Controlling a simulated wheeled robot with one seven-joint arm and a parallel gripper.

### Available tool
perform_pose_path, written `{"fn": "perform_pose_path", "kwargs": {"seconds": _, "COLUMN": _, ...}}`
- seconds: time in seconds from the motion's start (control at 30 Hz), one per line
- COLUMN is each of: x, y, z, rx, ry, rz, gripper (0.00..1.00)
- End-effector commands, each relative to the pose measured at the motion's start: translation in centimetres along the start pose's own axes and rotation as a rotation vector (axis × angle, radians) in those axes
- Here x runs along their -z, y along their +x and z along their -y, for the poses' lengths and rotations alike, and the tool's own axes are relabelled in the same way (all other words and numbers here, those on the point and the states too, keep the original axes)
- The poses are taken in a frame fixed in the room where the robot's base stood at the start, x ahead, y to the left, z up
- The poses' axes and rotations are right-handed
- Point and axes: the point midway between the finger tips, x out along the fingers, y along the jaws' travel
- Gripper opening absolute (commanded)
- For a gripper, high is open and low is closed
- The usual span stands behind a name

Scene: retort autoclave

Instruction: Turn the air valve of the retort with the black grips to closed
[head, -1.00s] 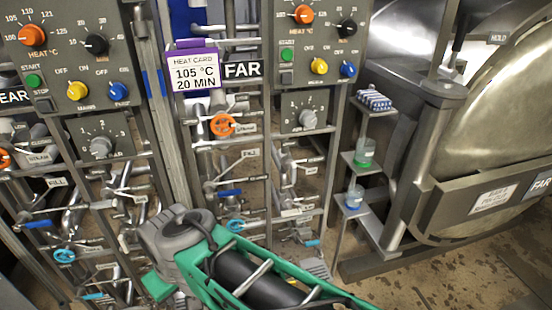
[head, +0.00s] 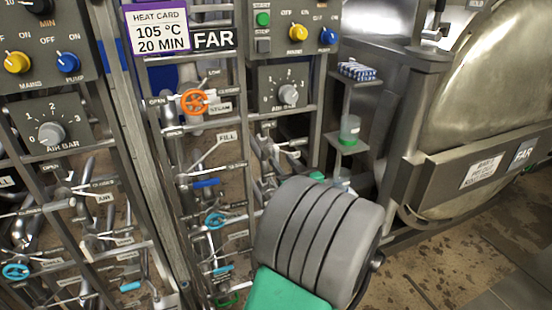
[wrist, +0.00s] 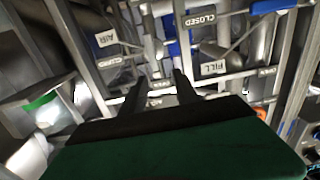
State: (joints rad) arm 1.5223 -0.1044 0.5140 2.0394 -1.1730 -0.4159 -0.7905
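In the wrist view my gripper (wrist: 160,84) shows two dark fingers standing apart, open, with nothing seen gripped between them. They point at the pipework of the panel marked FAR. An AIR label (wrist: 106,38) is up and left of the fingers, with metal rods beside it; I cannot tell the air valve's handle position. A CLOSED label (wrist: 200,20) is at the top, and a FILL label (wrist: 213,68) is right of the fingers. In the head view my own arm hides the gripper and part of this pipework. The metal retort (head: 480,90) is at right. Black grips are not clearly visible.
An orange steam wheel (head: 194,102) and a blue wheel (head: 215,220) are on the far panel. A heat card (head: 159,30) hangs above. A shelf stand with a green-based jar (head: 349,130) is right of the panel. Another AIR label (head: 105,198) is on the left panel.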

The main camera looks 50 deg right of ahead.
Motion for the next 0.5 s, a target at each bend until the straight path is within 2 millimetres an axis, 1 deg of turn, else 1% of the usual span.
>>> {"fn": "perform_pose_path", "kwargs": {"seconds": 0.03, "x": 0.0, "y": -0.1, "z": -0.7, "rx": -0.015, "ry": 0.002, "rz": -0.012, "gripper": 0.36}}
{"fn": "perform_pose_path", "kwargs": {"seconds": 0.13, "x": 0.5, "y": 1.0, "z": -0.9, "rx": -0.017, "ry": 0.001, "rz": -0.019, "gripper": 0.36}}
{"fn": "perform_pose_path", "kwargs": {"seconds": 0.3, "x": 0.5, "y": 4.4, "z": -0.8, "rx": -0.014, "ry": 0.001, "rz": -0.016, "gripper": 0.36}}
{"fn": "perform_pose_path", "kwargs": {"seconds": 0.4, "x": 0.5, "y": 6.1, "z": -0.8, "rx": -0.015, "ry": 0.002, "rz": -0.015, "gripper": 0.36}}
{"fn": "perform_pose_path", "kwargs": {"seconds": 0.5, "x": 0.5, "y": 7.1, "z": -0.9, "rx": -0.017, "ry": 0.001, "rz": -0.016, "gripper": 0.36}}
